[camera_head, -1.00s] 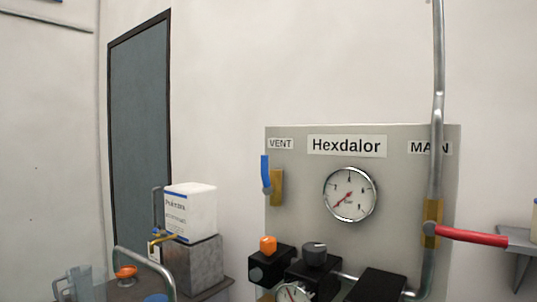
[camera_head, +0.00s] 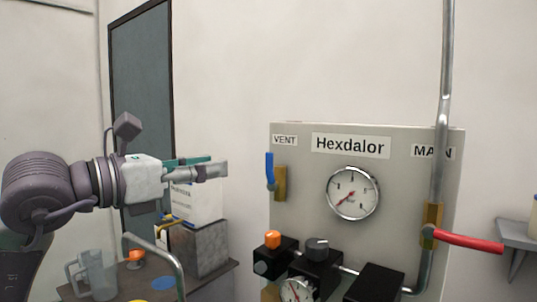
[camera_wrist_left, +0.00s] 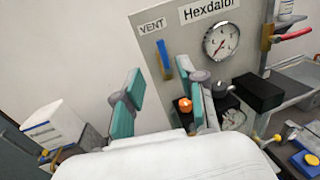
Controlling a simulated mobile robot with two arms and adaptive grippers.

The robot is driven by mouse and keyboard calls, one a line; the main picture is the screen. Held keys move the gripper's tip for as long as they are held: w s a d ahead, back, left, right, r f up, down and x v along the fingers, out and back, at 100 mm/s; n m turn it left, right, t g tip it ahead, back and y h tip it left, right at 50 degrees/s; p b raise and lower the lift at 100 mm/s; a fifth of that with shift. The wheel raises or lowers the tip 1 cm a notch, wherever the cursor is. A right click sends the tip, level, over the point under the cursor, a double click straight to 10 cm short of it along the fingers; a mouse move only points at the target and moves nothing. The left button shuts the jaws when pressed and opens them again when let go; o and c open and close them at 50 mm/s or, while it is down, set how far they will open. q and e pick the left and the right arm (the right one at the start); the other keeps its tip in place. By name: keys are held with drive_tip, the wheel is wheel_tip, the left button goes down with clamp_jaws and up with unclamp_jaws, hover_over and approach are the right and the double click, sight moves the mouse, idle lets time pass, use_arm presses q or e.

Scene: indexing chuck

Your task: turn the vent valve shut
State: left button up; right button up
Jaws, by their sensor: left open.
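The vent valve (camera_head: 270,169) has a blue lever that stands upright on a brass body, under the VENT label at the panel's upper left. Its blue lever (camera_wrist_left: 164,60) also shows in the left wrist view, beyond and between my fingers. My left gripper (camera_head: 220,168) comes in from the left and points right toward the valve, with a gap between them. In the left wrist view my left gripper (camera_wrist_left: 163,78) has its teal-padded fingers apart and nothing between them. My right gripper is in neither view.
The grey panel (camera_head: 300,215) bears a round gauge (camera_head: 353,192), an orange knob (camera_head: 272,239) and a black knob (camera_head: 317,247). The main valve's red lever (camera_head: 468,241) sticks out right. A white box (camera_head: 195,205) stands behind my gripper. A clear jug (camera_head: 95,272) is lower left.

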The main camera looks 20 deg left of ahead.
sight(266, 159)
use_arm(q)
drive_tip(key=p+x, duration=0.6)
drive_tip(key=x, duration=0.6)
drive_tip(key=shift+w+d+r, duration=0.15)
drive_tip(key=shift+w+d, duration=0.25)
drive_tip(key=shift+w, duration=0.2)
clamp_jaws()
